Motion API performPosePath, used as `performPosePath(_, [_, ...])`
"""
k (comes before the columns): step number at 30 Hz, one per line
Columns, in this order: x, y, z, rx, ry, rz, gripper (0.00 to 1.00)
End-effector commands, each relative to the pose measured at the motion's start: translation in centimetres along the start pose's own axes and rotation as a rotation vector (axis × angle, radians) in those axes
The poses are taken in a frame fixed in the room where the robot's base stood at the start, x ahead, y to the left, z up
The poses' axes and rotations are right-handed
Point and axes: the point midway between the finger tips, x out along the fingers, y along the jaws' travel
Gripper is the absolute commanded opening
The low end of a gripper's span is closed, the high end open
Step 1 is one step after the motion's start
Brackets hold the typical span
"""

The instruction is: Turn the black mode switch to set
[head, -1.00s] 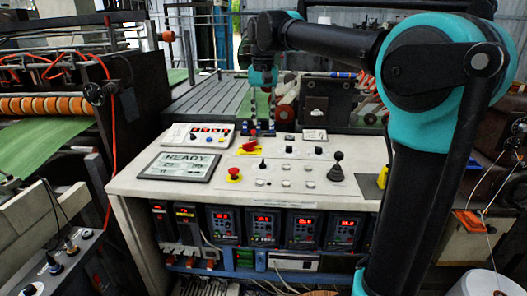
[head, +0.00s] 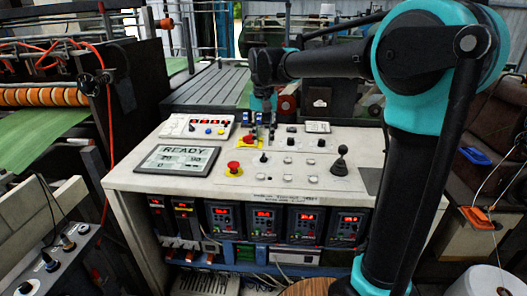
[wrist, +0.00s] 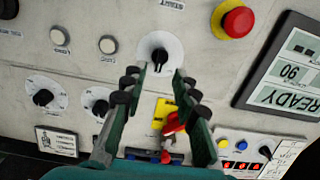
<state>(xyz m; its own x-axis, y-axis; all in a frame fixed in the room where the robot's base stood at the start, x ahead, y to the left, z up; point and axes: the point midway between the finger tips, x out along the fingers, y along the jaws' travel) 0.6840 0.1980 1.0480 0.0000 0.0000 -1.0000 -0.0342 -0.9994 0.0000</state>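The console's sloping panel (head: 200,178) carries several black knobs. One black knob with a white pointer sits on a round white dial (wrist: 159,58) in the wrist view, just beyond my fingertips; it also shows in the head view (head: 264,157). I cannot read a mode or set label on it. My gripper (wrist: 157,76) is open and empty, its two fingers on either side of the near part of that dial. In the head view my gripper (head: 265,138) points down just behind the knob. Two other black knobs (wrist: 43,97) (wrist: 100,107) stand to the left in the wrist view.
A red handle on a yellow plate (wrist: 163,111) lies between my fingers, further back on the panel. A red emergency button (head: 233,167) and a READY display (head: 178,160) are left of the knob. A black joystick (head: 339,163) stands to the right.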

Motion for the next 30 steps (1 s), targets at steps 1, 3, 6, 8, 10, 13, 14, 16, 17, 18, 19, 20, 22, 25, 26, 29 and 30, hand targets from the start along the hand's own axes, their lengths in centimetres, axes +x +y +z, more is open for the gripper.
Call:
performPosePath(1, [1.0,0.0,0.0,0.0,0.0,0.0,0.29])
performPosePath(3, [2.2,0.0,0.0,0.0,0.0,0.0,0.29])
performPosePath(6, [3.6,0.0,-0.1,0.0,0.0,0.0,0.29])
performPosePath(8, [4.2,0.0,0.0,0.0,0.0,0.0,0.29])
performPosePath(10, [4.8,0.0,0.0,0.0,0.0,0.0,0.29])
performPosePath(13, [5.2,0.0,0.0,0.0,0.0,0.0,0.29])
performPosePath(14, [5.3,0.0,0.0,0.0,0.0,0.0,0.29])
performPosePath(16, [5.4,0.0,0.0,0.0,0.0,0.0,0.29])
performPosePath(17, [5.4,0.0,0.0,0.0,0.0,0.0,0.29])
performPosePath(18, [5.4,0.0,0.0,0.0,0.0,0.0,0.29])
performPosePath(19, [5.3,0.0,0.0,0.0,0.0,0.0,0.29])
performPosePath(20, [5.3,0.0,0.0,0.0,0.0,0.0,0.29])
performPosePath(22, [5.3,0.0,0.0,0.0,0.0,0.0,0.28])
performPosePath(25, [5.3,0.0,0.0,0.0,0.0,0.0,0.16])
performPosePath(26, [5.3,0.0,0.0,0.0,0.0,0.0,0.12])
performPosePath(29, [5.3,0.0,0.0,0.0,0.0,0.0,0.0])
performPosePath(30, [5.3,0.0,0.0,0.0,0.0,0.0,0.0])
